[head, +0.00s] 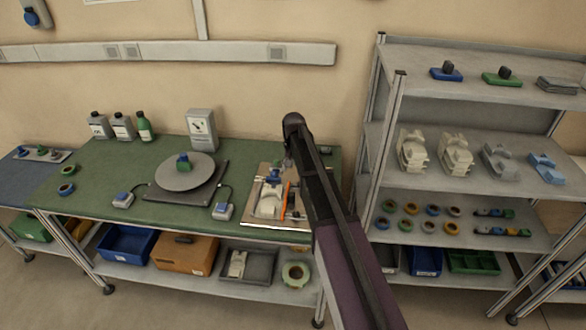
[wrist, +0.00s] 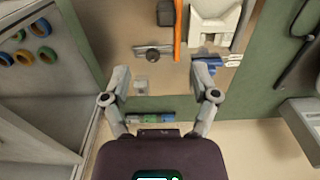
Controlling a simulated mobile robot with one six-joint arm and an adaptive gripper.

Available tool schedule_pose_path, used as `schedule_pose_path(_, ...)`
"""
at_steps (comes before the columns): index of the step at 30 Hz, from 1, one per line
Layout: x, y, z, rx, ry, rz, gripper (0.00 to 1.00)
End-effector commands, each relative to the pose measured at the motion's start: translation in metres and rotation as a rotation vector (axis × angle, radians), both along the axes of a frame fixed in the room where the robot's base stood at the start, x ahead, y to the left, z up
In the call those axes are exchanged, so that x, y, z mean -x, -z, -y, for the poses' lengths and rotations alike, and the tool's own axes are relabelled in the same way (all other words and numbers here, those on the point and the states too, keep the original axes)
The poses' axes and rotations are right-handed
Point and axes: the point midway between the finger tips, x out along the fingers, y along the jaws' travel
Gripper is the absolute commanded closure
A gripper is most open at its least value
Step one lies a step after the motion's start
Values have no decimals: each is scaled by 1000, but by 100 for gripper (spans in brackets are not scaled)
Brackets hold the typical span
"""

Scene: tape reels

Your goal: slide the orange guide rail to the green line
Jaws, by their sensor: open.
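The orange guide rail (head: 285,203) stands as a thin strip on a light board (head: 247,219), beside a white fixture (head: 267,206). In the wrist view the rail (wrist: 177,32) runs down from the top edge, between a dark block (wrist: 165,13) and the white fixture (wrist: 214,22). My gripper (wrist: 163,82) is open and empty, its fingers wide apart. The rail's near end shows beyond the fingertips, between their lines, nearer the right finger, with no contact visible. In the head view my arm hides part of the board and most of the gripper. I cannot make out the green line.
A dark knobbed part (wrist: 152,53) and a blue part (wrist: 207,59) lie near the rail's end. A round turntable (head: 185,172) stands left on the green bench (head: 100,180). Shelving (head: 470,190) stands close on the right.

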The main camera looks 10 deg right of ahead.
Motion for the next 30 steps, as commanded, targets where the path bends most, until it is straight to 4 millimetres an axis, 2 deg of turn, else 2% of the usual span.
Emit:
schedule_pose_path(3, 19, 1, 0, 0, -15, 0, 23)
schedule_pose_path(30, 144, 12, 0, 1, -150, 0, 23)
